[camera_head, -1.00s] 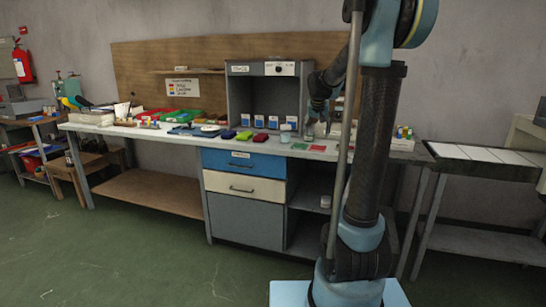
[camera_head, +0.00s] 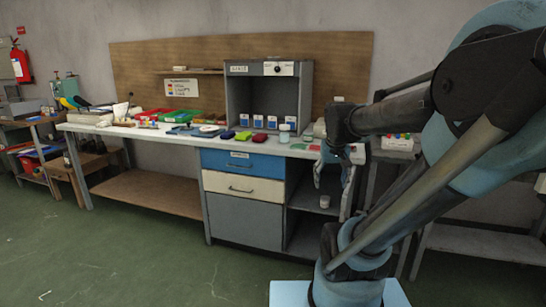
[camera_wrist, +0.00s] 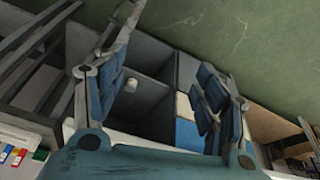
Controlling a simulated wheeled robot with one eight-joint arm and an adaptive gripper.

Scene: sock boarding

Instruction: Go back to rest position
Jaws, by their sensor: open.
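My gripper (camera_head: 333,172) hangs in front of the right part of the workbench in the head view, below the level of its top. In the wrist view my gripper (camera_wrist: 160,95) shows two blue-padded fingers set wide apart with nothing between them. Behind the fingers, the wrist view shows the bench's open grey shelves (camera_wrist: 150,60). No object is in its grasp.
The workbench top (camera_head: 120,131) carries trays, small colored pads (camera_head: 257,137) and a jar (camera_head: 284,133). A grey cabinet (camera_head: 238,90) stands at its back. A small white container (camera_head: 324,201) sits on the open shelf. The green floor (camera_head: 110,250) in front is clear.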

